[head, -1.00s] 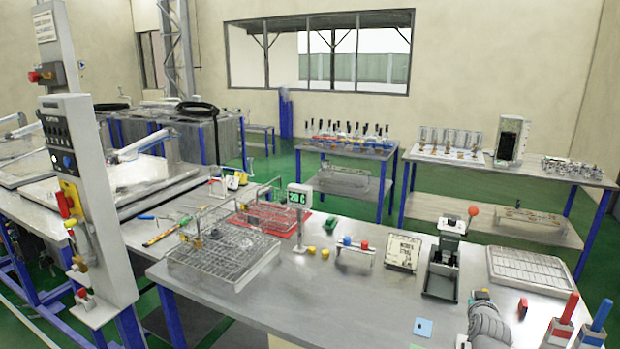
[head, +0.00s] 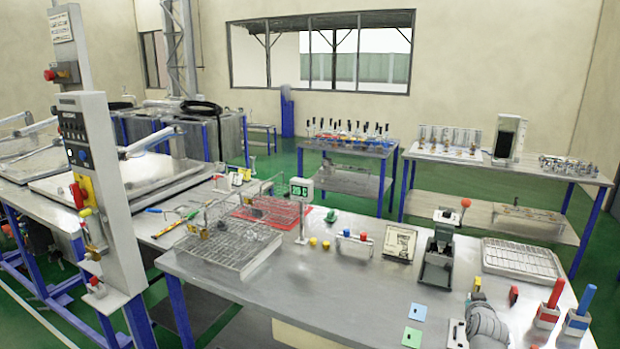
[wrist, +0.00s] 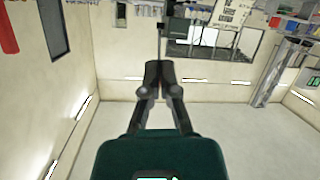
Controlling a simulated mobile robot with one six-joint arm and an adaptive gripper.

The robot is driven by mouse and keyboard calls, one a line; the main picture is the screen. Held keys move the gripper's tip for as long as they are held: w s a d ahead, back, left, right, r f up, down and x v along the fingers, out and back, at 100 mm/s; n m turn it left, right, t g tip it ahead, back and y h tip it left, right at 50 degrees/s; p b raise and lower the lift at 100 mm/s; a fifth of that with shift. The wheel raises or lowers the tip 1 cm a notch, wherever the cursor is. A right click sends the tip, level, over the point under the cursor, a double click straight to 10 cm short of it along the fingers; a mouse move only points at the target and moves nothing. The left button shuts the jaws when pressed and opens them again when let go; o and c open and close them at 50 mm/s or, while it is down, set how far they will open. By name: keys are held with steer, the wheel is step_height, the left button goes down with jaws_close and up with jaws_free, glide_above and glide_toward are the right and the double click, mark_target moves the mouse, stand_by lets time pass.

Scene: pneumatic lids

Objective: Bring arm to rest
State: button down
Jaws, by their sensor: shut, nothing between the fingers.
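My gripper (wrist: 160,72) shows in the wrist view with its two dark fingers together and nothing between them. Behind it are the pale wall, the ceiling or floor surface and the window (wrist: 200,38), with no object near the fingertips. My gripper itself cannot be made out in the head view.
The near steel bench (head: 330,290) carries wire baskets (head: 225,245), a green display (head: 301,190), a black press (head: 437,260), a wire tray (head: 522,262) and red and blue handled blocks (head: 549,308). A control column (head: 105,190) rises at the left. The bench's front middle is clear.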

steer(key=a+f+g+y, duration=0.1)
steer(key=a, duration=0.2)
steer(key=a+f+g+y, duration=0.1)
steer(key=a+f, duration=0.1)
steer(key=a+f+n+g+y, duration=0.1)
steer(key=a+f, duration=0.1)
steer(key=a, duration=0.1)
steer(key=shift+a+f, duration=0.25)
steer(key=shift+a, duration=0.1)
steer(key=s+a+f+g, duration=0.1)
steer(key=a, duration=0.1)
steer(key=a+f+g+y, duration=0.1)
steer(key=a, duration=0.2)
steer(key=s+a+f+g, duration=0.1)
steer(key=a+f, duration=0.1)
steer(key=shift+s+a+n+y, duration=0.15)
steer(key=shift+s+n+y, duration=0.2)
steer(key=shift+n+y, duration=0.05)
steer(key=s+a+f+g, duration=0.3)
steer(key=s+a+g, duration=0.4)
steer(key=s+a, duration=0.3)
steer(key=shift+a+f+n, duration=0.2)
steer(key=shift+a+n, duration=0.1)
steer(key=shift+a, duration=0.15)
steer(key=shift+w, duration=0.1)
